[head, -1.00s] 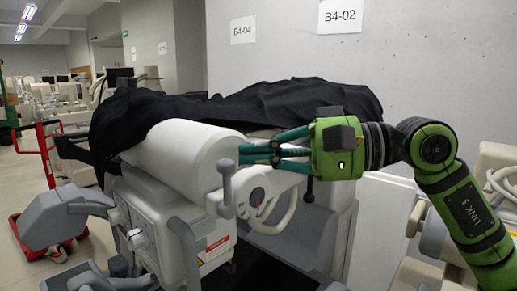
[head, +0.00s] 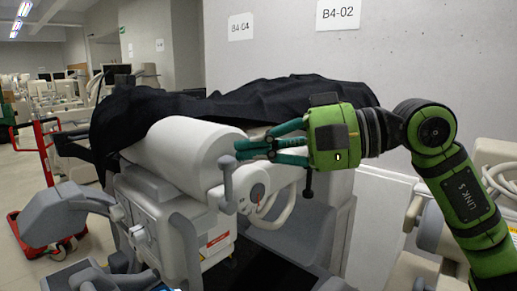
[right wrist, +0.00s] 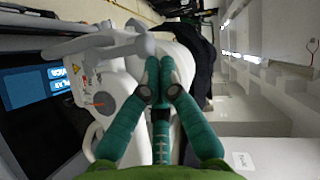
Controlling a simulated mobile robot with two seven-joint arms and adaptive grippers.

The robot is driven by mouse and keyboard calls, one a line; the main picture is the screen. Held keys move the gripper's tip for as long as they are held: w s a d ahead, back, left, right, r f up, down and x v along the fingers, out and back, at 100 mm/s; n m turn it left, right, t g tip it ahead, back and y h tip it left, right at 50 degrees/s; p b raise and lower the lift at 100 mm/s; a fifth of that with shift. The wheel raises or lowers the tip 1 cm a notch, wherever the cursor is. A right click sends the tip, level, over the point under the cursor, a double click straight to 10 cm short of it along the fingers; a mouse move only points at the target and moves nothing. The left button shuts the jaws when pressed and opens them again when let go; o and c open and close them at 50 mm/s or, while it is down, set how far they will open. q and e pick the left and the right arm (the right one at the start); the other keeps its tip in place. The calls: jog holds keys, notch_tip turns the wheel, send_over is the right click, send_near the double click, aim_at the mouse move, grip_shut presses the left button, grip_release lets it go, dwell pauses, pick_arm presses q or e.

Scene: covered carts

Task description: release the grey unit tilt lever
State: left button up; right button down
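The grey unit tilt lever (head: 226,182) stands upright with a rounded knob on the front of the pale covered unit (head: 185,155), beside a round dial with a red mark. In the right wrist view a grey lever (right wrist: 140,42) lies just beyond and a little left of the fingertips. My right gripper (head: 240,150) comes in from the right, with green fingers drawn together at the tips close to the lever's knob. In the right wrist view its fingertips (right wrist: 160,66) almost meet, with nothing visible between them. Contact with the lever cannot be told. My left gripper is out of view.
A black cover (head: 270,100) drapes over the unit's top behind my right gripper. A white curved handle and a black-knobbed stick (head: 308,184) sit below the gripper. A concrete wall (head: 430,70) stands behind. A red trolley (head: 42,185) is at left.

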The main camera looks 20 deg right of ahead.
jog(key=shift+s+a, duration=0.1)
jog(key=s+a+f+n+t+h+b, duration=0.1)
jog(key=s+a+f+n+t+h, duration=0.1)
jog(key=s+a+n+h, duration=0.3)
jog(key=shift+a+n+h, duration=0.9)
jog(key=shift+a+n, duration=0.1)
jog(key=shift+a, duration=0.2)
jog(key=shift+a+f, duration=0.1)
dwell(0.3)
jog(key=v, duration=1.2)
